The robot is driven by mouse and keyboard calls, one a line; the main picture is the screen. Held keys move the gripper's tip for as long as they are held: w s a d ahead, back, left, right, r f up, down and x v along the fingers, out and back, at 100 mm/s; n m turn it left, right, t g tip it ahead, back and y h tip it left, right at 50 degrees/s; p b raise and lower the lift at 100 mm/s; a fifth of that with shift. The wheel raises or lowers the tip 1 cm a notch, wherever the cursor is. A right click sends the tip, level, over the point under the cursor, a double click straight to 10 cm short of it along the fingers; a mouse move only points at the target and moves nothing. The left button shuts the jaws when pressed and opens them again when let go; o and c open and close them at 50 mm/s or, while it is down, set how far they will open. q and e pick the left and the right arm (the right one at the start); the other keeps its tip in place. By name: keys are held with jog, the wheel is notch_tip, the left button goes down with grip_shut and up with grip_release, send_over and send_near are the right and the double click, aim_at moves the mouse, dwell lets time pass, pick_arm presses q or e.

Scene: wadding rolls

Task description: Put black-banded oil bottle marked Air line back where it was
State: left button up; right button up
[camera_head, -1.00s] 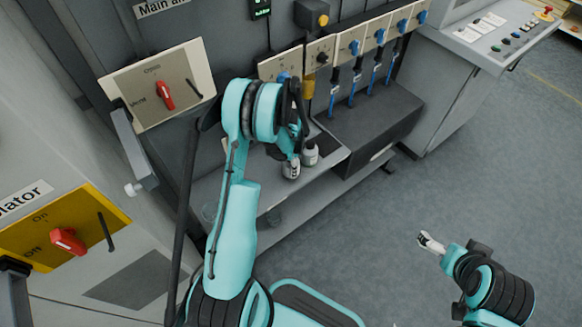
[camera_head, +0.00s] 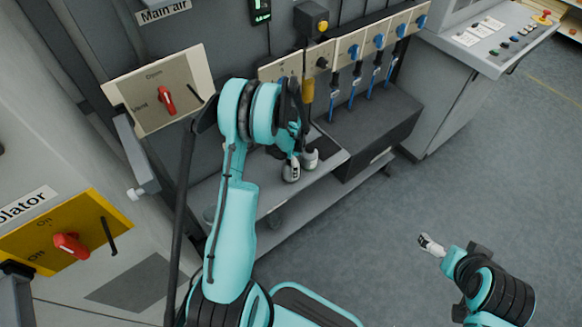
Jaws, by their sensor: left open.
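My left gripper (camera_head: 300,165) is open, low over the grey shelf (camera_head: 333,163) below the valve panels. Two pale, dark-marked shapes show at its end, a little apart. I cannot tell whether both are fingertips or one is a bottle. No black band or "Air line" marking is readable, and my arm hides part of the shelf. My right gripper (camera_head: 431,245) is at the lower right over the floor, with nothing visible in it. I cannot tell whether its fingers are apart.
A dark box-like ledge (camera_head: 370,132) stands right of the shelf, under several blue-handled valves. A panel with a red switch (camera_head: 166,99) and a yellow panel (camera_head: 60,240) are at the left. A control desk (camera_head: 490,40) is at the upper right. The floor at the right is clear.

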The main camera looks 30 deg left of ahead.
pick_arm(q)
notch_tip(320, 180, up, 9)
jog(key=p, duration=0.2)
jog(key=shift+r+p, duration=0.2)
jog(key=shift+p, duration=0.1)
jog(key=s+d+r+n+t, duration=0.2)
jog(key=s+d+r, duration=0.15)
jog(key=r, duration=0.45)
jog(key=s+d+r+n+t, duration=0.15)
jog(key=d+r, duration=0.25)
jog(key=r, duration=0.4)
jog(key=s+d+r+n+t, duration=0.2)
jog(key=s+d, duration=0.2)
jog(key=s, duration=0.3)
jog(key=s+d+r+n+t, duration=0.1)
jog(key=s+d+r+n, duration=0.2)
jog(key=s, duration=0.4)
jog(key=shift+d+t, duration=0.35)
jog(key=shift+d, duration=0.1)
jog(key=shift+f+n, duration=0.1)
jog(key=shift+n, duration=0.15)
jog(key=shift+c, duration=0.3)
